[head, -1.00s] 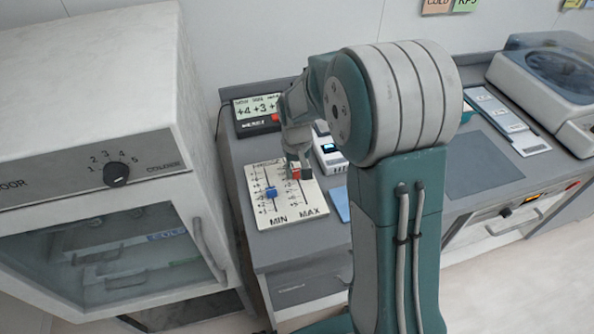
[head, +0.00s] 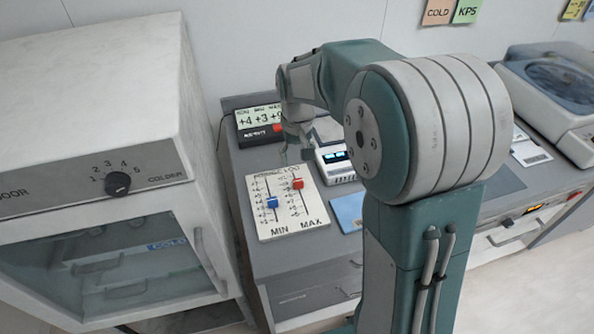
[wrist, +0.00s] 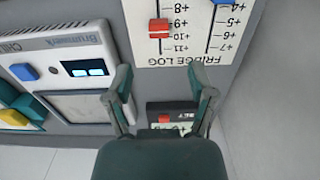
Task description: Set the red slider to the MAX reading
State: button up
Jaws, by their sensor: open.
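The fridge log board (head: 262,233) lies on the counter with two slots marked MIN and MAX. The red slider (head: 298,184) is in the right, MAX slot, near its top end. In the wrist view the red slider (wrist: 158,28) sits about at the +9 to +10 marks, upside down. The blue slider (head: 272,203) is in the MIN slot, lower down. A display (head: 258,122) behind the board shows three readings, seemingly +4, +3 and +9; the last is partly hidden. My gripper (wrist: 161,78) is open and empty, above the counter beyond the board's top edge, apart from the red slider.
A white device (head: 335,160) with a lit screen stands right of the board. A blue card (head: 347,212) lies in front of it. A fridge (head: 110,180) with a dial stands at the left. A centrifuge-like machine (head: 555,95) is at the far right.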

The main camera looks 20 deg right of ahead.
notch_tip(320, 180, up, 3)
jog(key=shift+r, duration=0.1)
dwell(0.5)
jog(key=s+r+t, duration=0.2)
jog(key=s+r, duration=0.1)
jog(key=s, duration=0.8)
jog(key=s+r+t, duration=0.3)
jog(key=s, duration=0.9)
jog(key=shift+r+t, duration=0.25)
jog(key=shift+t, duration=0.05)
dwell(2.5)
